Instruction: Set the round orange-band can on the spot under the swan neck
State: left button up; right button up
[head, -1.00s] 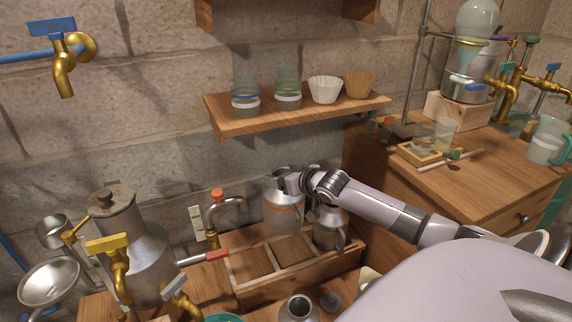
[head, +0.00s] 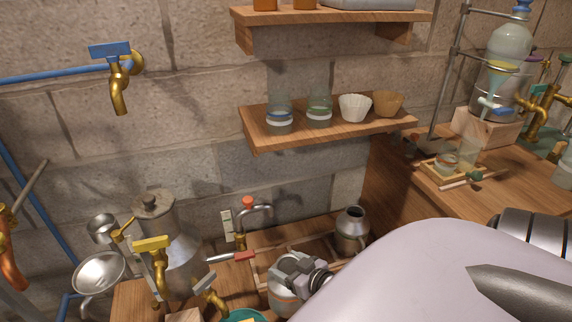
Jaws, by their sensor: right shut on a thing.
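My right gripper (head: 292,272) is shut on a round metal can (head: 284,298) at the lower middle of the head view. The gripper covers the can's top, and no orange band shows on the part I can see. The can is in front of the wooden crate; whether its base touches anything is hidden. A curved swan-neck pipe (head: 258,208) with an orange knob rises behind the crate, left of centre. I cannot make out a marked spot under it. My left gripper is not in view.
A large metal vessel (head: 158,235) and brass taps stand left. My arm hides the lower right. A shelf (head: 335,128) with jars is above.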

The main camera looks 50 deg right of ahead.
jog(key=w+b, duration=0.1)
jog(key=w+d+f+b, duration=0.2)
jog(key=b, duration=0.1)
jog(key=shift+w, duration=0.4)
jog(key=w+d+f+b, duration=0.2)
jog(key=w+d+b, duration=0.4)
jog(key=w+b, duration=0.4)
jog(key=shift+w+b, duration=0.3)
jog(key=shift+b, duration=0.35)
jog(key=shift+f, duration=0.1)
jog(key=shift+a, duration=0.1)
jog(key=o, duration=1.7)
jog(key=shift+f, duration=0.1)
jog(key=shift+s, duration=0.1)
